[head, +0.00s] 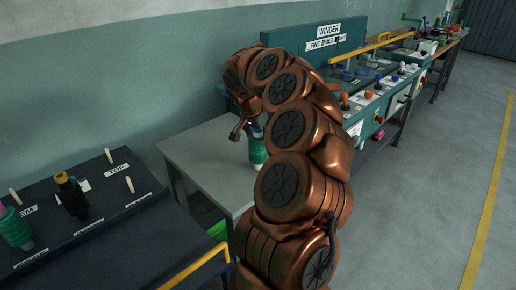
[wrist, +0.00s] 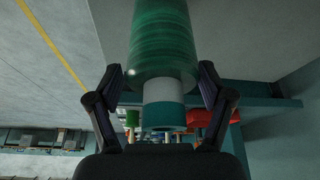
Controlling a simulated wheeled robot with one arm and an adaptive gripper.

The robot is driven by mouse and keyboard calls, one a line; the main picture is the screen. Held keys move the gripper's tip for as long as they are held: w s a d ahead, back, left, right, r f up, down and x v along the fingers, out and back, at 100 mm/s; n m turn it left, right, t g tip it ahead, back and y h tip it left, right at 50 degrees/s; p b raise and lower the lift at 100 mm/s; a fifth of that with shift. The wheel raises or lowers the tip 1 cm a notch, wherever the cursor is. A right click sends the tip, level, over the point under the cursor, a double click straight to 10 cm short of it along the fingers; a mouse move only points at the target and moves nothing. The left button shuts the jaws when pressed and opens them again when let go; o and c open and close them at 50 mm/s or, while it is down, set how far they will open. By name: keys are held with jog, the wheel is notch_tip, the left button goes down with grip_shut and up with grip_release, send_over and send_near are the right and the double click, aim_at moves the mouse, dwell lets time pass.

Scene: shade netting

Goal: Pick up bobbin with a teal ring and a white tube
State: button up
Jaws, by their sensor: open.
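The bobbin (head: 257,152) wound with green thread stands upright on the grey table, partly hidden by my arm. In the wrist view its green winding (wrist: 164,40), white tube (wrist: 163,90) and teal ring (wrist: 163,117) show. My gripper (wrist: 161,82) is open, with one finger on each side of the bobbin's tube end. Gaps show between the fingers and the tube, and nothing is gripped. In the head view my gripper (head: 249,130) is at the bobbin's top, one finger clearly visible to its left.
The grey table (head: 195,150) is otherwise bare. A dark peg rack (head: 110,200) at the left holds a black bobbin (head: 71,192) and a green bobbin (head: 13,228). The winder bench (head: 385,90) with several small parts stands beyond my arm. Open floor lies at the right.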

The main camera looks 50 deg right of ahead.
jog(key=shift+c, duration=0.2)
jog(key=c, duration=1.3)
